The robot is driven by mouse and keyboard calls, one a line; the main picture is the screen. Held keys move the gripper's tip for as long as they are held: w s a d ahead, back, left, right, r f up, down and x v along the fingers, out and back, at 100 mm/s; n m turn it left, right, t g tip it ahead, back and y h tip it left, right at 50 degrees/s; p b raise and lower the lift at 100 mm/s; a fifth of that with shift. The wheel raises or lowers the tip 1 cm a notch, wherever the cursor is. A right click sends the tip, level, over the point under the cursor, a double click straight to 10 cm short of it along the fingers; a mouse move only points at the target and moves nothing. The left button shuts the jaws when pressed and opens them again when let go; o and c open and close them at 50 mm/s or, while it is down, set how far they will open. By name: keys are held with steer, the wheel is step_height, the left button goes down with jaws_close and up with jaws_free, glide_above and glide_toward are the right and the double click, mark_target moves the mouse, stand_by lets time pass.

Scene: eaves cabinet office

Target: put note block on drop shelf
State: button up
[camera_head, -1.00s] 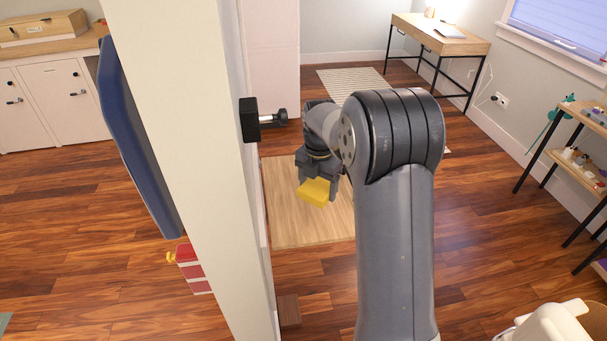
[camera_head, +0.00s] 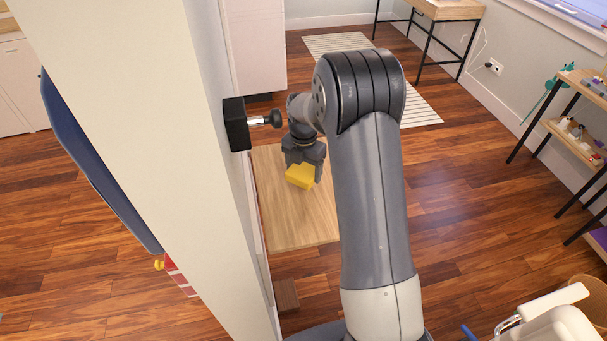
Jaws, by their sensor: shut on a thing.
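The note block (camera_head: 300,176) is a small yellow block. My gripper (camera_head: 303,163) is shut on it and holds it out in front of the pale wall edge at left. Below the block, in the picture, is a light wooden board (camera_head: 300,218), which may be the drop shelf. The block appears above this board, but I cannot tell the height between them. My own arm covers the board's right side.
A pale wall end (camera_head: 150,130) stands close on the left, with a black knob fixture (camera_head: 238,123) jutting toward my arm. A shelf rack (camera_head: 570,130) stands at right. A desk (camera_head: 450,10) is at the back. Wooden floor lies open between.

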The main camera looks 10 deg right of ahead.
mark_target(304, 170)
steer(key=shift+f, duration=1.65)
steer(key=o, duration=1)
steer(key=shift+r, duration=0.1)
step_height(304, 170, up, 12)
steer(key=shift+r+b, duration=0.1)
steer(key=shift+b, duration=0.45)
